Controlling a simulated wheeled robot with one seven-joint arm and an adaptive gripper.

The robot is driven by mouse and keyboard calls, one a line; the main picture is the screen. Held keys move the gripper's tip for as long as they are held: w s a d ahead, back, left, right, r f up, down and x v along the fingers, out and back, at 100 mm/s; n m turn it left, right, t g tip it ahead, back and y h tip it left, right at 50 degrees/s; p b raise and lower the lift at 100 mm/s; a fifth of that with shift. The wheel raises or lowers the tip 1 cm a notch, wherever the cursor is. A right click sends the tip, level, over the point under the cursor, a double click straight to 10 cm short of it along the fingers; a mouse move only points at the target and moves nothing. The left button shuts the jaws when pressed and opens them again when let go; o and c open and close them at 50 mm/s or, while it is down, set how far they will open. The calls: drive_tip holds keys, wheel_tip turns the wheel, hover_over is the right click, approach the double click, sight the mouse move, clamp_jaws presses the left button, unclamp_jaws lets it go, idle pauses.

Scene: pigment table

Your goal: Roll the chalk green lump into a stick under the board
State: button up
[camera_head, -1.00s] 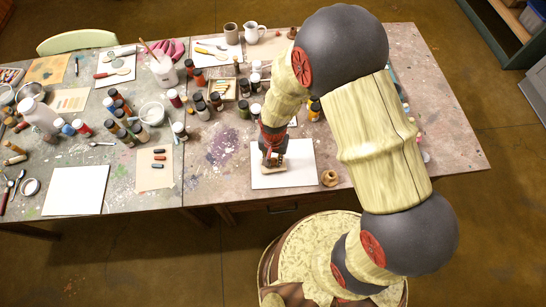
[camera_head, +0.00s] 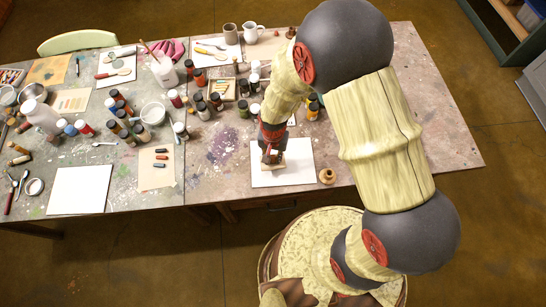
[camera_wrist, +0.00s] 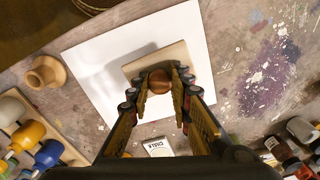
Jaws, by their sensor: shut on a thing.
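A flat beige board (camera_wrist: 150,60) with a round brown knob (camera_wrist: 160,80) lies over a white sheet (camera_wrist: 95,65) in the wrist view. My gripper (camera_wrist: 162,92) is shut on the knob, with one finger on each side. In the head view my gripper (camera_head: 272,158) points down over the white sheet (camera_head: 300,171), hiding most of the board. The chalk green lump is not visible in any view. I cannot tell whether it is under the board.
A small turned wooden piece (camera_head: 327,176) stands just right of the sheet. A box labelled chalk (camera_wrist: 157,147) shows below the fingers in the wrist view. Several paint bottles (camera_head: 217,102) stand behind. Paint-stained table (camera_head: 222,160) left of the sheet is free.

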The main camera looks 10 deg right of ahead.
drive_tip(key=shift+r+p, duration=1.55)
drive_tip(key=shift+r, duration=0.8)
